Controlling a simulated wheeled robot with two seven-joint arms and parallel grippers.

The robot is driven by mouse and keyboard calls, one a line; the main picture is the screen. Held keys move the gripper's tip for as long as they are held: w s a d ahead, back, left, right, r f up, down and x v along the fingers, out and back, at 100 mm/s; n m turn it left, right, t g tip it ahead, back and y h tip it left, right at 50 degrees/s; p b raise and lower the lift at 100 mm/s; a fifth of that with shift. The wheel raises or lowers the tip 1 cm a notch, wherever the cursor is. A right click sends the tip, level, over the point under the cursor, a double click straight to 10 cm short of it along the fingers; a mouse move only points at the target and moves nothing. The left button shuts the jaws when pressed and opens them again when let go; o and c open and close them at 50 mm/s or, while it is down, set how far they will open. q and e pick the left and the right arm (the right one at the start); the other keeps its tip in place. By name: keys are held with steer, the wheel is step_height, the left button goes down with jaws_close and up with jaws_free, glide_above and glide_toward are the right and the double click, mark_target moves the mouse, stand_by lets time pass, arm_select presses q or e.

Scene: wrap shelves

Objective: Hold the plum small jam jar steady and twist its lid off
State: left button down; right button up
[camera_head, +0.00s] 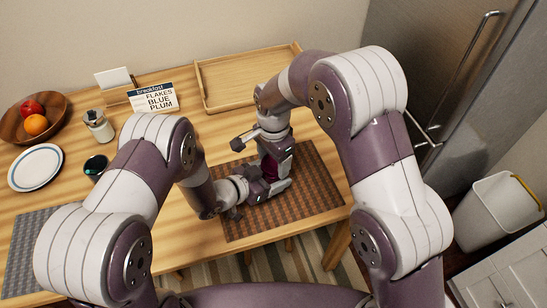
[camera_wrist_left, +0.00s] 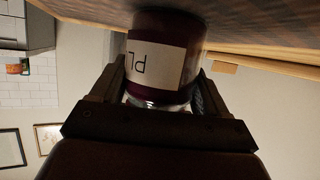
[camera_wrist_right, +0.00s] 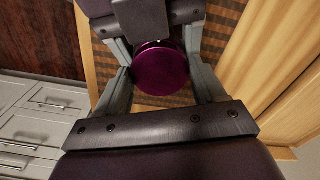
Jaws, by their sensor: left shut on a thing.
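The plum jam jar (camera_wrist_left: 195,38) has a dark purple body and a pale label with "PL" showing, in the left wrist view. My left gripper (camera_wrist_left: 160,88) is shut around the jar, a finger on each side. In the head view the jar (camera_head: 269,168) is a small dark purple patch, mostly hidden by the grippers. The round purple lid (camera_wrist_right: 160,72) faces the right wrist camera. My right gripper (camera_wrist_right: 158,62) is over the lid, with its fingers open on either side. In the head view my right gripper (camera_head: 266,152) points down above my left gripper (camera_head: 262,186).
The jar is over a brown woven mat (camera_head: 310,190). A wooden tray (camera_head: 208,88) lies behind.

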steer(key=n, duration=0.6)
steer(key=shift+n, duration=0.4)
steer(key=o, duration=1.1)
steer(key=shift+o, duration=0.2)
steer(key=shift+r, duration=0.1)
